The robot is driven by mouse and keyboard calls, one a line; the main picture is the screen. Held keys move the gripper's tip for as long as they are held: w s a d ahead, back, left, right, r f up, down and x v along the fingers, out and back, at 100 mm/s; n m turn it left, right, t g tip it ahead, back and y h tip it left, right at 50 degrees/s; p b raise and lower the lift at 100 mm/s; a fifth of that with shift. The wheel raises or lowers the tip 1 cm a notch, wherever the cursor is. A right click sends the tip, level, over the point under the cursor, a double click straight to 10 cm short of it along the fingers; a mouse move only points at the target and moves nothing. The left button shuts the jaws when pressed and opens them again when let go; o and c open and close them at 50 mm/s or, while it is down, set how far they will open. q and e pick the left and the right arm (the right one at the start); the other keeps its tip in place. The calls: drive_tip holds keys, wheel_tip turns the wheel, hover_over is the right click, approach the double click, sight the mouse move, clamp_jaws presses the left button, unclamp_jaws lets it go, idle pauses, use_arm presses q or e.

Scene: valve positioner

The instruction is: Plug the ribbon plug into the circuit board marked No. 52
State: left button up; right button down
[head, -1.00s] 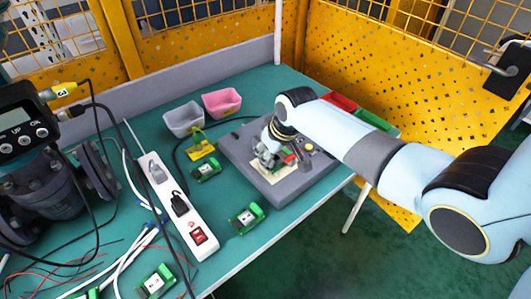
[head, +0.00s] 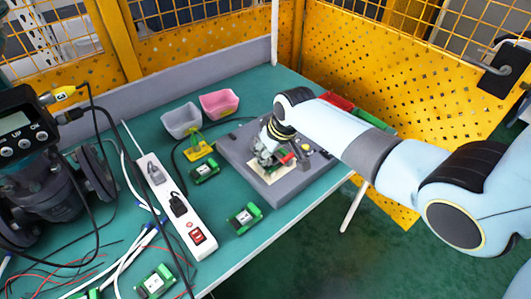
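My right gripper (head: 268,154) points down over the grey fixture block (head: 290,193), close to a pale plate (head: 262,175) on its top. Its fingers are small and partly hidden by my own wrist, so I cannot tell whether they hold anything. A small red part (head: 287,158) shows right beside the fingers. I cannot make out the ribbon plug. Green circuit boards lie on the table: one near the fixture (head: 204,171), one near the front edge (head: 244,217) and one at the lower left (head: 155,281). Their numbers are too small to read. My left gripper is not in view.
Grey (head: 182,121) and pink (head: 219,103) bins stand at the back, with a yellow piece (head: 199,151) in front. A dark valve device (head: 35,180) stands at the left.

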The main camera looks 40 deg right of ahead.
drive_tip(key=shift+w+d, duration=0.2)
drive_tip(key=shift+d, duration=0.3)
drive_tip(key=shift+s+f+b, duration=0.25)
drive_tip(key=shift+f+b, duration=0.2)
drive_tip(key=shift+f, duration=0.35)
drive_tip(key=c, duration=2)
unclamp_jaws()
drive_tip(key=shift+f, duration=0.25)
drive_tip(key=o, duration=1.4)
drive_tip(key=shift+o, duration=0.3)
drive_tip(key=shift+r, duration=0.1)
drive_tip(key=shift+o, duration=0.5)
drive_tip(key=shift+w+r, duration=0.1)
